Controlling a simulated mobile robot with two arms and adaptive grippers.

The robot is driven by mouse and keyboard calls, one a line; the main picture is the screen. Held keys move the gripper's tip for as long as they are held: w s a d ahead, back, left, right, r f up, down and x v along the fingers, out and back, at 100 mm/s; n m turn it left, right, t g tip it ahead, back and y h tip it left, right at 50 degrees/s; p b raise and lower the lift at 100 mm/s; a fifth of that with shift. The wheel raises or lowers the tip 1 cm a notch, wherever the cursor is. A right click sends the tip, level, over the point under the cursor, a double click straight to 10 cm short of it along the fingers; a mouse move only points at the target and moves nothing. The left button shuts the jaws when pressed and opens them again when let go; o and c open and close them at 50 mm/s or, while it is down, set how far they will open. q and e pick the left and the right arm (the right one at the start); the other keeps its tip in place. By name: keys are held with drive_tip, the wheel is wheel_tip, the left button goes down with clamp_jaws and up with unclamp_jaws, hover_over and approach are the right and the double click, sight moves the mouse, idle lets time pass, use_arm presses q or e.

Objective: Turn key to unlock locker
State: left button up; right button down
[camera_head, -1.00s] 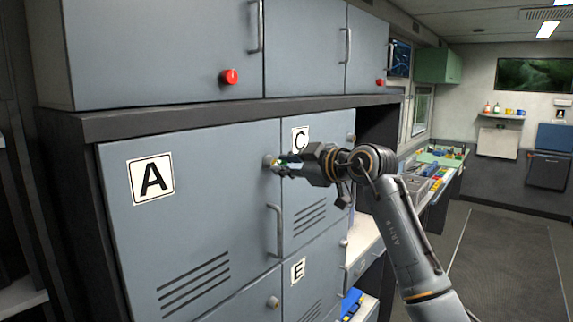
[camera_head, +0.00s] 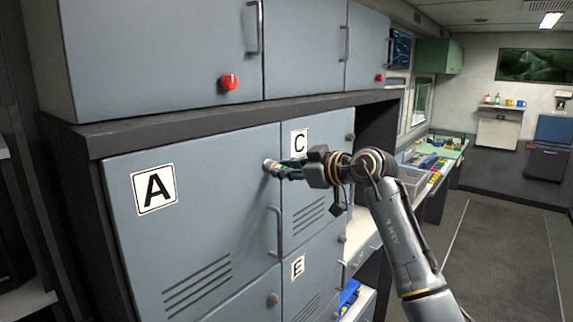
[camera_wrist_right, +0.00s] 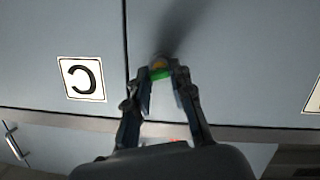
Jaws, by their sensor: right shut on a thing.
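Locker door A (camera_head: 215,230) is grey and closed, with a round lock (camera_head: 268,163) near its upper right edge. My right gripper (camera_head: 277,168) reaches in from the right, with its fingertips at this lock. In the right wrist view, the fingers (camera_wrist_right: 160,75) are shut on a key with a green part (camera_wrist_right: 160,73). A brassy round piece shows just beyond it, against the door. How far the key sits in the lock is hidden. My left gripper is not in view.
A vertical handle (camera_head: 275,230) is below the lock. Locker doors C (camera_head: 312,180) and E (camera_head: 305,295) stand to the right. A dark ledge (camera_head: 190,130) and upper cabinets with red knobs (camera_head: 229,82) are above. The aisle floor (camera_head: 510,260) at right is clear.

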idle(0.3)
drive_tip(key=m+g+p, duration=0.1)
drive_tip(key=m+p, duration=0.1)
drive_tip(key=shift+w+m+y, duration=0.1)
drive_tip(key=shift+m+y, duration=0.3)
idle(0.4)
drive_tip(key=c, duration=1.6)
unclamp_jaws()
drive_tip(key=shift+m, duration=0.5)
drive_tip(key=o, duration=0.5)
drive_tip(key=shift+d, duration=0.35)
